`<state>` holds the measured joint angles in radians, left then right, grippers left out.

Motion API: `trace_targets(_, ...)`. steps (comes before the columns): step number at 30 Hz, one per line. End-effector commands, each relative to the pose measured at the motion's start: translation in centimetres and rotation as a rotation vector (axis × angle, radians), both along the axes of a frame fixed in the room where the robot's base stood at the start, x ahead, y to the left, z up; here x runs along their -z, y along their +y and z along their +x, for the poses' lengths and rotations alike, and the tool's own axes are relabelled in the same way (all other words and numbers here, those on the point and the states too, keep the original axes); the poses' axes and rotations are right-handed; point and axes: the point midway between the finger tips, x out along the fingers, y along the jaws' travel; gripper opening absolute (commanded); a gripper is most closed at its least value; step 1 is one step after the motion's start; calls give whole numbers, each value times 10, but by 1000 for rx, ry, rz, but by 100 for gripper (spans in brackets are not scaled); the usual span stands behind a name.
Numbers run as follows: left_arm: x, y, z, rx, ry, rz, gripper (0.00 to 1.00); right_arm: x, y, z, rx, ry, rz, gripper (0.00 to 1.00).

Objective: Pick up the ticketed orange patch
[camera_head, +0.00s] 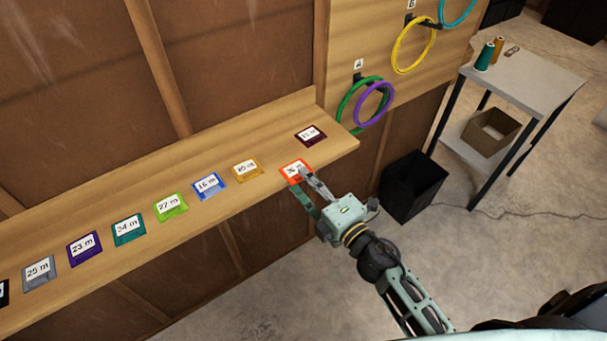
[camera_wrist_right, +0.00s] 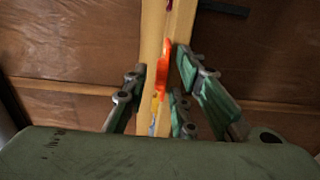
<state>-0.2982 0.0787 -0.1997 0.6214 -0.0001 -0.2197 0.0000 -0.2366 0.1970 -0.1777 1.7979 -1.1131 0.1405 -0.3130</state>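The orange patch (camera_head: 292,167) with a white ticket lies at the front edge of the wooden shelf (camera_head: 225,190), near its right end. My right gripper (camera_head: 306,184) is at the patch, its fingers reaching to the near side and covering part of it. In the right wrist view the orange patch (camera_wrist_right: 165,57) shows nearly edge-on, ahead of and between the spread fingers of my right gripper (camera_wrist_right: 160,68), closer to the right finger. The gripper looks open; whether a finger touches the patch cannot be told. My left gripper is not in view.
A dark maroon patch (camera_head: 310,135) lies behind the orange one, a yellow patch (camera_head: 246,168) and a blue patch (camera_head: 210,185) to its left, with more ticketed patches farther left. Thread loops (camera_head: 365,103) hang on the wall. A black bin (camera_head: 412,185) and a side table (camera_head: 525,82) stand right.

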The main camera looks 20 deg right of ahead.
Motion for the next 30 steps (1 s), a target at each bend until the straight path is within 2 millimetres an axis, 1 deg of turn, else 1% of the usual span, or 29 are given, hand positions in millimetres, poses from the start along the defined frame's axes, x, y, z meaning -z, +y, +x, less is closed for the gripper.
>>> trace_targets(4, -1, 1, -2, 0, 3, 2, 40, 0, 3, 7, 0, 0, -1, 25)
trace_targets(13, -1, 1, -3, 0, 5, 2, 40, 0, 3, 8, 0, 1, -1, 25)
trace_targets(30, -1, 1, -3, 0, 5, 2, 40, 0, 3, 8, 0, 0, -1, 0)
